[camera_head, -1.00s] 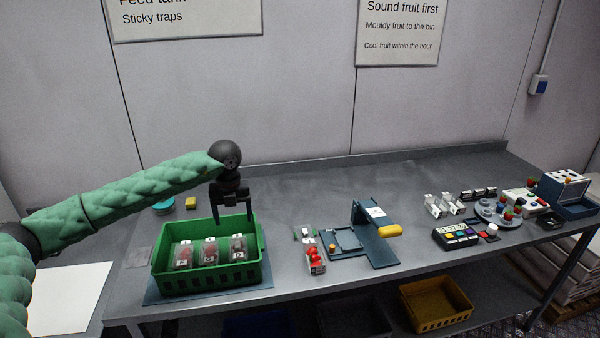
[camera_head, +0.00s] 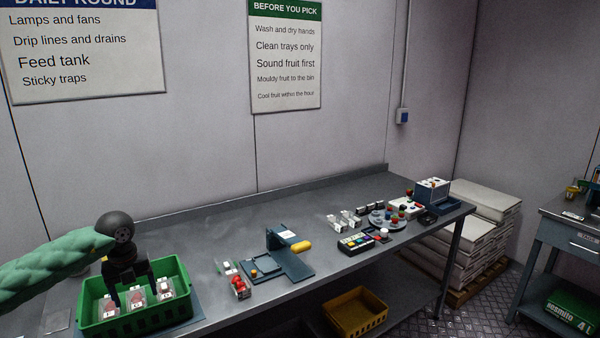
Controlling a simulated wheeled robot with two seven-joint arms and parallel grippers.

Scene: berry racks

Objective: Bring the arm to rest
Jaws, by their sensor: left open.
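My left arm comes in from the left, and its gripper (camera_head: 132,296) is open, pointing down over the green crate (camera_head: 140,321). The crate stands at the left end of the grey bench (camera_head: 215,308) with several clear punnets (camera_head: 165,288) in it. The fingers overlap the crate's back part in the picture; I cannot tell whether they touch anything, and nothing shows held in them. My right gripper is not in view.
On the bench stand a punnet of red berries (camera_head: 240,287), a blue device with a yellow handle (camera_head: 300,247), a keypad (camera_head: 356,243) and a round holder (camera_head: 385,219). A yellow crate (camera_head: 357,313) sits on the shelf below. Stacked white sacks (camera_head: 490,205) are at right.

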